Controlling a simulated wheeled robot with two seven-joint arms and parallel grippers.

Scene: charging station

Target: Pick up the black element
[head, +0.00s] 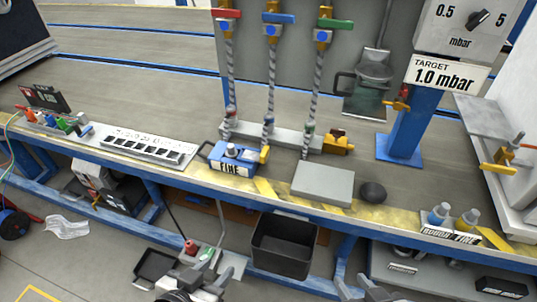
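A small dark rounded piece (373,192) lies on the yellow-edged bench, just right of a flat grey block (323,183). It is the loose black thing I see on the bench top; its details are too small to make out. My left gripper (192,286) is at the bottom edge, low in front of the bench and well away from the dark piece. Its fingers are too unclear to judge. My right gripper (357,291) is at the bottom edge, below the dark piece and apart from it. Its two fingers show spread, with nothing seen between them.
A blue FINE box (232,158) and a white slotted tray (150,146) stand on the bench. Small bottles (453,217) stand at the right. A blue post (405,130) rises behind. A black bin (284,248) sits below the bench edge.

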